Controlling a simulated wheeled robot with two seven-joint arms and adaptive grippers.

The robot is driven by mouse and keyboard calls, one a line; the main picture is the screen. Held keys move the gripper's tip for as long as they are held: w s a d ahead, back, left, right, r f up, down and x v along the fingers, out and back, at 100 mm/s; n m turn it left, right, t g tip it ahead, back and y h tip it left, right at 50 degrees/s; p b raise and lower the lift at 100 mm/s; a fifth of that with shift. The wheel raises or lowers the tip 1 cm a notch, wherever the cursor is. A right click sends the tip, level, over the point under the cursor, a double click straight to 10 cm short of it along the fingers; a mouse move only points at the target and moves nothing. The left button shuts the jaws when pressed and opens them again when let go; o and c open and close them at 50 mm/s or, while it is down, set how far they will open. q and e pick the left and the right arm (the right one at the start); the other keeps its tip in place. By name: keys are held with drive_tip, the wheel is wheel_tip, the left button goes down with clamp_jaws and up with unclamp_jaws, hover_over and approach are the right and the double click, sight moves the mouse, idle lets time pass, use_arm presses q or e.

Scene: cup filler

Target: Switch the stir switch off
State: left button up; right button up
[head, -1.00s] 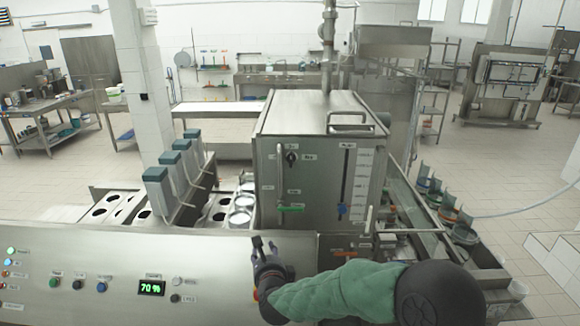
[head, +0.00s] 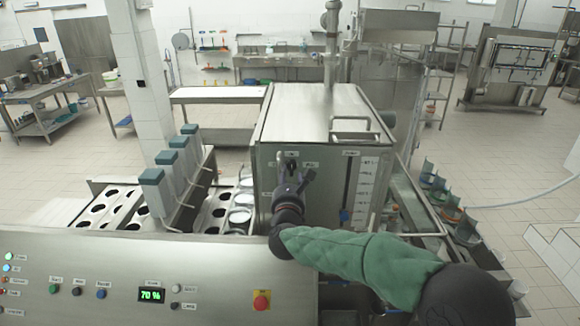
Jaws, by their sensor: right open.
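The stir switch, a dark rotary knob (head: 291,165), sits high on the front face of the steel tank box (head: 318,210), between small labels too small to read. My right gripper (head: 296,176) is raised in front of that face, with its open fingers just below and around the knob. I cannot tell whether the fingers touch it. My left gripper is out of view.
The control panel (head: 215,262) in front carries several buttons, a 70 % display (head: 151,295) and a red stop button (head: 262,302). Grey-green dispensers (head: 172,172) stand left of the tank. A handle (head: 355,130) sits on its lid.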

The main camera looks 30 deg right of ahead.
sight(292, 169)
drive_tip(key=p+x, duration=0.1)
drive_tip(key=x, duration=0.3)
drive_tip(key=shift+w+d, duration=0.15)
drive_tip(key=shift+w, duration=0.2)
clamp_jaws()
